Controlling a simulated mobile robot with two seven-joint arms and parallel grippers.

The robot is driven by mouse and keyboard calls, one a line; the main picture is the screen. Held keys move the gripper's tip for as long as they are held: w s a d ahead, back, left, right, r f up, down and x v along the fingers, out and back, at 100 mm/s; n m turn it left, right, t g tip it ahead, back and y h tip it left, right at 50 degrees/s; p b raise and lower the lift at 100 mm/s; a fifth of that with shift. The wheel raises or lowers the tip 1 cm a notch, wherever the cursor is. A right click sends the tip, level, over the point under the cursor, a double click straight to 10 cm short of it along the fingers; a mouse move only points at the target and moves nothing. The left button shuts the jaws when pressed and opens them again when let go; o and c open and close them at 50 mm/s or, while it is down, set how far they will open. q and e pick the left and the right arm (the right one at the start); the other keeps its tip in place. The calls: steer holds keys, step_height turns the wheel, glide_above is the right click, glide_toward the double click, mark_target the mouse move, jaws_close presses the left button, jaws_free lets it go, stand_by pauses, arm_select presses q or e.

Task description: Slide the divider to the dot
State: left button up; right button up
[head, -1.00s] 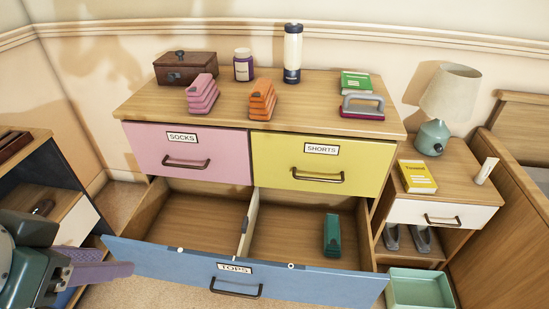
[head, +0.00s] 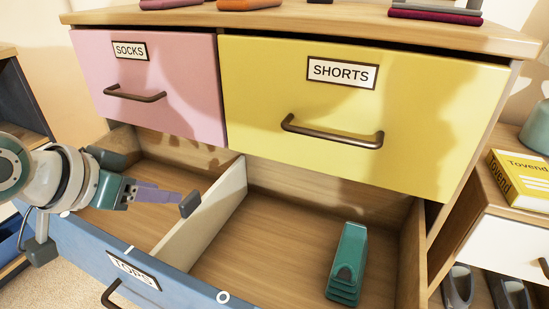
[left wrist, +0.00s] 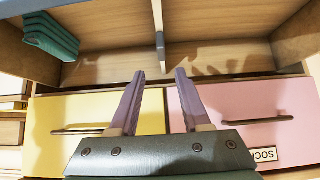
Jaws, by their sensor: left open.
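The cream divider (head: 210,215) stands upright in the open blue TOPS drawer (head: 85,250), with a dark grey tab (head: 189,204) on its left side. On the drawer's front rim are a white dot (head: 64,214) at left, a short white tick (head: 130,249) and a white ring (head: 223,297) at right. My left gripper (head: 172,197) is over the left compartment, its purple fingers pointing at the tab. In the left wrist view its fingers (left wrist: 157,74) are apart and empty, with the tab (left wrist: 160,52) just beyond the tips and the divider (left wrist: 158,15) behind. My right gripper is not in view.
A teal folded item (head: 347,262) lies in the right compartment. The pink SOCKS drawer (head: 150,75) and yellow SHORTS drawer (head: 360,110) are shut above. A nightstand with a yellow box (head: 520,178) stands at right. The left compartment floor looks clear.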

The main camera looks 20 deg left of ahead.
mark_target(188, 198)
arm_select(q)
steer(key=b+x, duration=0.2)
steer(key=x, duration=0.1)
steer(key=b+x, duration=0.2)
steer(key=x, duration=0.1)
steer(key=b+x, duration=0.2)
steer(key=x, duration=0.1)
steer(key=shift+a+f+b, duration=0.25)
steer(key=shift+f+b, duration=0.15)
steer(key=shift+w, duration=0.1)
steer(key=shift+c, duration=0.2)
jaws_close()
stand_by(0.7)
